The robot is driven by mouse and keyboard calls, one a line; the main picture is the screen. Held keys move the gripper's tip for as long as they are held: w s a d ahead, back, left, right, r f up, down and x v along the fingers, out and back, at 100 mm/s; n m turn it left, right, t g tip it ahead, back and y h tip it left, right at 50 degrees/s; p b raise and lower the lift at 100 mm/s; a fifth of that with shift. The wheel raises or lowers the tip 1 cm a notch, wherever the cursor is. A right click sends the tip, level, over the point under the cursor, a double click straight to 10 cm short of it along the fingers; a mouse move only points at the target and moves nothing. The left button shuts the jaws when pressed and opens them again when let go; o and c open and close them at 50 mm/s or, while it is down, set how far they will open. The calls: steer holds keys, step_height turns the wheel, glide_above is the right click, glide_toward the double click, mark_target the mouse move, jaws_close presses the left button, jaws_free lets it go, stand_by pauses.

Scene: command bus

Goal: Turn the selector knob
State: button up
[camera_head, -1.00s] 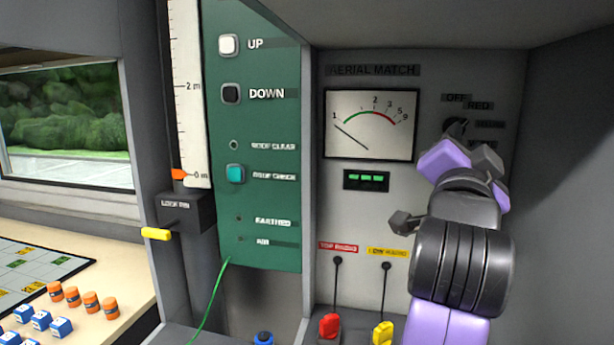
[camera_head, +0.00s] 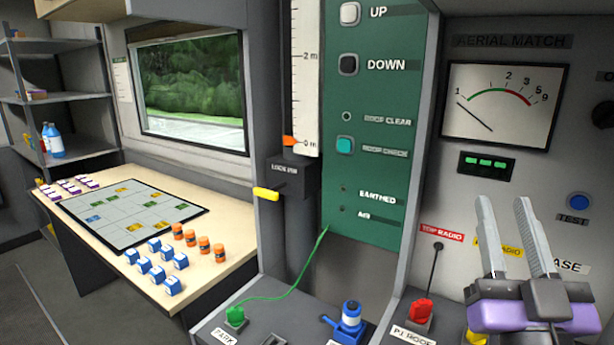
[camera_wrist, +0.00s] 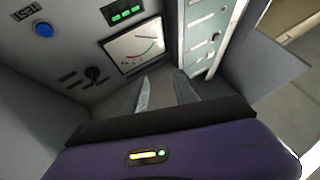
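The black selector knob (camera_head: 603,115) is on the grey panel, cut off by the right edge of the head view. In the wrist view the knob (camera_wrist: 93,74) shows whole, with small dark labels beside it. My gripper (camera_head: 502,200) is at the lower right of the head view, its two grey fingers pointing up and apart with nothing between them. In the picture it sits below and left of the knob, clear of it. In the wrist view my gripper (camera_wrist: 164,86) also shows two separated fingers.
The meter (camera_head: 502,104) and green lights (camera_head: 488,165) are left of the knob. A blue test button (camera_head: 579,202) is below it. Red plug (camera_head: 420,311) and blue plug (camera_head: 350,316) stand on the lower ledge. A green cable (camera_head: 290,286) crosses there. The desk (camera_head: 232,270) is left.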

steer(key=s+a+f+n+g+y, duration=0.1)
steer(key=s+a+f+n+y, duration=0.25)
steer(key=f, duration=0.65)
steer(key=s+f+m+g, duration=0.1)
steer(key=s+f+g, duration=0.3)
steer(key=s+f, duration=0.7)
steer(key=s+a+f+m+g+p, duration=0.1)
steer(key=s+f+g, duration=0.3)
steer(key=s+f, duration=0.7)
steer(key=s+y, duration=0.1)
steer(key=s, duration=0.6)
steer(key=shift+s+a+f+g, duration=0.15)
steer(key=shift+s+f+g, duration=0.1)
steer(key=shift+g, duration=0.15)
steer(key=shift+w, duration=0.1)
jaws_close()
